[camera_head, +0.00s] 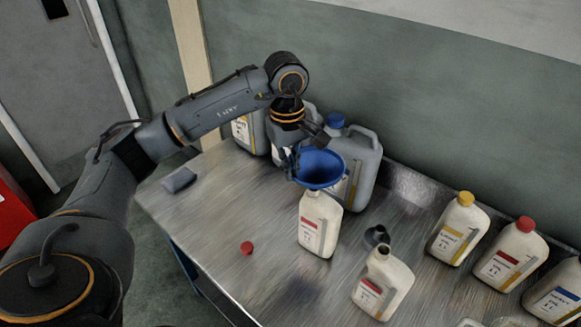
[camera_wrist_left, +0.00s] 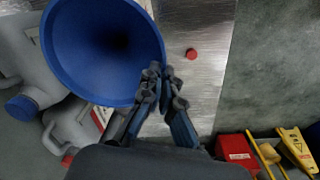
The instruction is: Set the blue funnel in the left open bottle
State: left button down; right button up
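The blue funnel (camera_head: 320,168) is upright with its wide mouth up, directly above the left open bottle (camera_head: 318,225), a white bottle with a red label. The funnel's bowl hides the bottle's mouth, and I cannot tell whether the spout is inside the neck. My left gripper (camera_head: 295,172) is at the funnel's left rim. In the left wrist view its fingers (camera_wrist_left: 161,74) are close together on the rim of the funnel (camera_wrist_left: 100,48). My right gripper is not in view.
A second open white bottle (camera_head: 383,285) stands front right, with a dark round item (camera_head: 376,236) behind it. Capped bottles (camera_head: 457,230) stand further right. A large grey jug (camera_head: 362,165) is close behind the funnel. A red cap (camera_head: 247,248) and grey cloth (camera_head: 179,180) lie left.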

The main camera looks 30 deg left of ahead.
pick_arm(q)
jog(key=c, duration=1.4)
grip_release()
jog(key=shift+c, duration=0.2)
jog(key=shift+r, duration=0.15)
notch_tip(320, 180, up, 12)
jog(key=shift+s+a, duration=0.15)
jog(key=shift+s, duration=0.05)
